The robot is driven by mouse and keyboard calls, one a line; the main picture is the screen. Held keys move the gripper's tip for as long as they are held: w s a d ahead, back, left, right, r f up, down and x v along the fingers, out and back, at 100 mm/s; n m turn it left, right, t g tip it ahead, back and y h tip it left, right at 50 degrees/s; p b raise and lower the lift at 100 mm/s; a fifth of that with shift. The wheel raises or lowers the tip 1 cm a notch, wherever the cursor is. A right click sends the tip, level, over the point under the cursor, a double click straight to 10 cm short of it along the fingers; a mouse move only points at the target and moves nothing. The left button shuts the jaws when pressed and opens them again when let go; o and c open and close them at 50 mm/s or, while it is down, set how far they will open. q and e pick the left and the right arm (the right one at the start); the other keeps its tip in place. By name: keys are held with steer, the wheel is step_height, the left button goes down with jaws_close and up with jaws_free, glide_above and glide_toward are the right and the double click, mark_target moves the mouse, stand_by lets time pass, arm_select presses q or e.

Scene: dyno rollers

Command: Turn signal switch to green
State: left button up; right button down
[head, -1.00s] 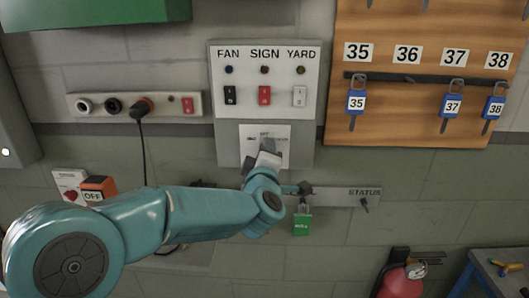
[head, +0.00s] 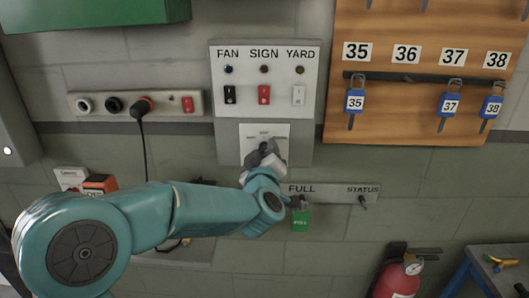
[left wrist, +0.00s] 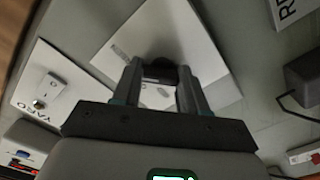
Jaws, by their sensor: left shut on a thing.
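A white switch plate (head: 249,133) sits on the grey panel below the FAN, SIGN and YARD switches, with small lettering I cannot read. My left gripper (head: 266,150) is at the middle of this plate and hides most of its knob. In the left wrist view the dark knob (left wrist: 160,71) lies between the two fingertips, and the gripper (left wrist: 158,80) is shut on it. The plate fills the space behind the fingers there (left wrist: 130,30). The knob's pointer and its setting are hidden. My right gripper is not in view.
Above are FAN, SIGN and YARD rockers (head: 264,95). Below right is a FULL/STATUS strip (head: 335,193) with a green padlock (head: 301,220). A wooden key board (head: 420,115) hangs at right, and a socket strip (head: 92,104) with a plugged cable is at left.

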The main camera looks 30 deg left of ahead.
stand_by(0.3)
arm_select(q)
steer(key=o, duration=1.1)
steer(key=shift+c, duration=0.2)
steer(key=b+v, duration=0.2)
steer(key=v, duration=1.4)
steer(key=shift+s, duration=0.2)
